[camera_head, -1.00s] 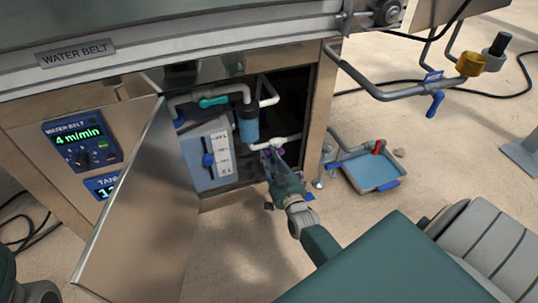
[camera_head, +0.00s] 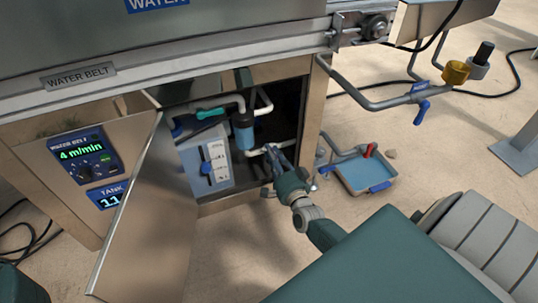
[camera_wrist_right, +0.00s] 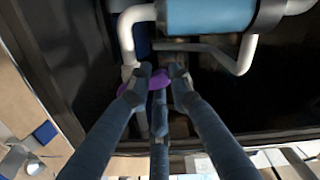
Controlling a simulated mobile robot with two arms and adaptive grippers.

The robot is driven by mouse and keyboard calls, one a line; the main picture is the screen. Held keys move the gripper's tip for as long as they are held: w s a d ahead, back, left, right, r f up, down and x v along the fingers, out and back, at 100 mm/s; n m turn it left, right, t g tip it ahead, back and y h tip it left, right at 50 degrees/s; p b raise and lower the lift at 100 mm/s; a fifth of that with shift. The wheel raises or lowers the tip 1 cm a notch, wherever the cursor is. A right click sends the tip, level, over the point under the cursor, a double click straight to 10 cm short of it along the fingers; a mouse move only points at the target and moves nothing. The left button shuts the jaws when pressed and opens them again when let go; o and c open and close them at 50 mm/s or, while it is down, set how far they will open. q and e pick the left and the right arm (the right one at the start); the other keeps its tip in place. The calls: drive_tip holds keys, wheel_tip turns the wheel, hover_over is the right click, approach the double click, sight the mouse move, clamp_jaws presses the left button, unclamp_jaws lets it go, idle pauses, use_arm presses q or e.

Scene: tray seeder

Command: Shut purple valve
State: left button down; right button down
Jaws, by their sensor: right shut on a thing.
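In the right wrist view the purple valve (camera_wrist_right: 128,86) is a purple handle on the white pipework, partly covered by my fingers. My right gripper (camera_wrist_right: 158,76) is shut on it, with its fingers around the handle. In the head view my right gripper (camera_head: 276,156) reaches into the open cabinet at the lower pipe (camera_head: 258,151), and it hides the purple valve there. My left gripper does not show.
The open cabinet door (camera_head: 150,215) stands left of my right arm. Inside are a blue filter (camera_head: 244,132), a teal valve handle (camera_head: 210,113) and a tank (camera_head: 205,158). A water basin (camera_head: 364,174) with a red-handled tap stands on the floor to the right.

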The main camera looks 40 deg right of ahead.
drive_tip(key=shift+s+d+r+m+b, duration=0.15)
drive_tip(key=shift+d+m, duration=0.2)
drive_tip(key=shift+m, duration=0.5)
drive_tip(key=shift+s+d+f+m+b, duration=0.1)
drive_tip(key=shift+d+m, duration=0.25)
drive_tip(key=shift+m, duration=0.45)
drive_tip(key=shift+s+d+r+m+b, duration=0.15)
drive_tip(key=shift+d+m, duration=0.2)
drive_tip(key=shift+m, duration=0.5)
drive_tip(key=shift+d, duration=0.1)
drive_tip(key=c, duration=1.6)
unclamp_jaws()
drive_tip(key=shift+d, duration=0.1)
drive_tip(key=v, duration=1.2)
